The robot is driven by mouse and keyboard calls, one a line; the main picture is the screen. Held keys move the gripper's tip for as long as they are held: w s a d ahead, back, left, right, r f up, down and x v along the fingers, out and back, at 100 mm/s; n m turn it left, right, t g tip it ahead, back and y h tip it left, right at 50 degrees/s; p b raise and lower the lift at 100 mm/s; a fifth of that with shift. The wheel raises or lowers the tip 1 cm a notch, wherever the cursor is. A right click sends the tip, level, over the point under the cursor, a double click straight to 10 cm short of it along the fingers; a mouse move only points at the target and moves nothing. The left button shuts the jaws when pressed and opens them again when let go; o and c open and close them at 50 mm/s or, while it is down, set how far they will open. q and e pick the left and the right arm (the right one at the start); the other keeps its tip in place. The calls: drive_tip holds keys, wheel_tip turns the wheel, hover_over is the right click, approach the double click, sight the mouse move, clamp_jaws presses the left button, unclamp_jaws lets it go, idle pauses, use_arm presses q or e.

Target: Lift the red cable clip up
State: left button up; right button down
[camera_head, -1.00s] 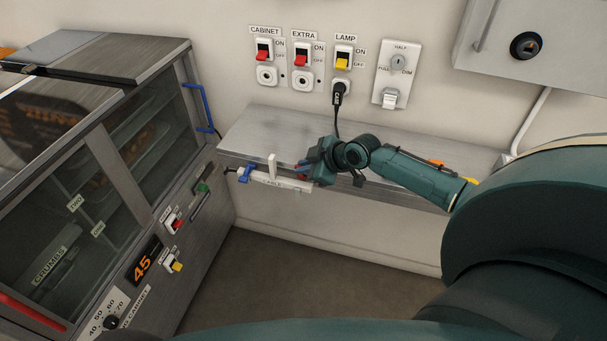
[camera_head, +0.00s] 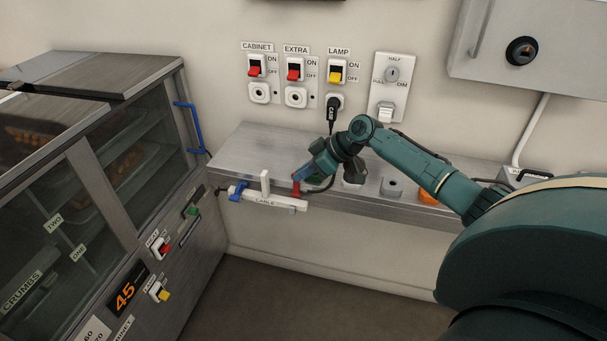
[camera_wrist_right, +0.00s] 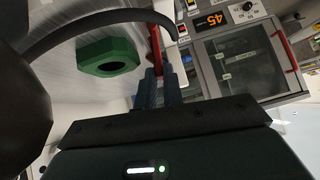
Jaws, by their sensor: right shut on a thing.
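The red cable clip (camera_head: 296,188) stands at the right end of the white strip marked CABLE (camera_head: 265,203), on the front edge of the metal shelf. My right gripper (camera_head: 300,177) is shut on the red clip, reaching it from the upper right. In the right wrist view the red clip (camera_wrist_right: 155,48) shows just beyond the closed fingers (camera_wrist_right: 160,88). A blue clip (camera_head: 238,188) sits at the left end of the strip, and a white upright clip (camera_head: 265,182) stands between them. My left gripper is not in view.
The shelf (camera_head: 240,150) has bare room behind the strip. A glass-fronted cabinet (camera_head: 75,185) stands at the left. A black plug and cord (camera_head: 332,110) hang from the lamp socket behind the gripper. A grey holder (camera_head: 392,187) sits to the right, under my arm.

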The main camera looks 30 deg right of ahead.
drive_tip(key=c, duration=1.5)
unclamp_jaws()
use_arm(q)
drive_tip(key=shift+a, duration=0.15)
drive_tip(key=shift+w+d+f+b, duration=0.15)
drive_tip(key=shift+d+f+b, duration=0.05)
drive_tip(key=shift+b, duration=0.4)
use_arm(e)
drive_tip(key=v, duration=1.3)
drive_tip(key=shift+r, duration=0.1)
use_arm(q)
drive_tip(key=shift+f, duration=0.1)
